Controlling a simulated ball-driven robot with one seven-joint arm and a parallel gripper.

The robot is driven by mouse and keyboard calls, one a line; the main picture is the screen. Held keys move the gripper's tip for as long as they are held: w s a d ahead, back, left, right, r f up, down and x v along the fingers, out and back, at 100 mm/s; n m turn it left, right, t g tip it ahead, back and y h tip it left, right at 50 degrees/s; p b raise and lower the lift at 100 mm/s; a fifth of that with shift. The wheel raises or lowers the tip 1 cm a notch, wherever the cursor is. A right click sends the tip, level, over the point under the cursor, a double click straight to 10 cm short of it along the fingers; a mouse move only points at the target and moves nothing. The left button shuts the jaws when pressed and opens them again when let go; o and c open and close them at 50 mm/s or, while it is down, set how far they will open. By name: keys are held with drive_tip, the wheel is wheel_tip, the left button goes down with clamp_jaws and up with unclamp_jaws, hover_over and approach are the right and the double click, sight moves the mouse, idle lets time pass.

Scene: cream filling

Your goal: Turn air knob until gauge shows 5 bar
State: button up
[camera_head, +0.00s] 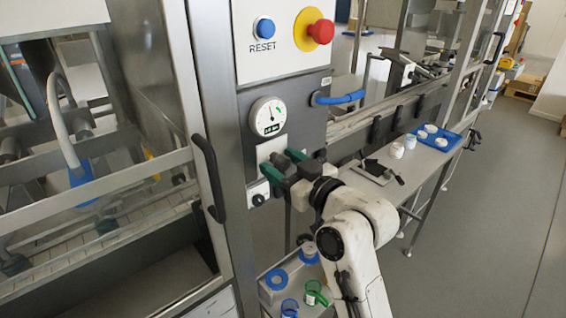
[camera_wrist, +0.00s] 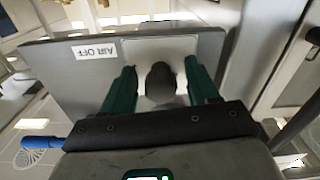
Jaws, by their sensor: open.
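The pressure gauge (camera_head: 267,117) is a round white dial on the grey panel, with a green mark and a small digital readout below. The readout is too small to read surely. My gripper (camera_head: 282,163) is at the panel below the gauge, with its green fingers pointing at it. In the wrist view my gripper (camera_wrist: 162,82) is open, one finger on each side of the dark air knob (camera_wrist: 160,84). A narrow gap shows beside the knob on both sides. The knob is largely hidden in the head view.
A label reading "AIR OFF" (camera_wrist: 95,51) is beside the knob plate. Above the gauge are a blue reset button (camera_head: 264,28) and a red emergency button (camera_head: 321,31). A black door handle (camera_head: 208,175) is left of my gripper. A blue tray (camera_head: 438,139) lies on the right bench.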

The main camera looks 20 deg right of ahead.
drive_tip(key=shift+c, duration=0.2)
drive_tip(key=c, duration=1)
drive_tip(key=shift+o, duration=0.2)
drive_tip(key=shift+m+p, duration=0.3)
drive_tip(key=shift+m, duration=0.1)
drive_tip(key=m+p, duration=0.2)
drive_tip(key=m, duration=0.1)
drive_tip(key=m+p, duration=0.2)
drive_tip(key=m, duration=0.1)
drive_tip(key=shift+a+m, duration=0.15)
drive_tip(key=shift+m, duration=0.15)
drive_tip(key=m+p, duration=0.3)
drive_tip(key=m, duration=0.1)
drive_tip(key=shift+m, duration=0.3)
drive_tip(key=shift+f+m+p, duration=0.1)
drive_tip(key=shift+m+p, duration=0.55)
drive_tip(key=shift+m, duration=0.05)
drive_tip(key=shift+a, duration=0.1)
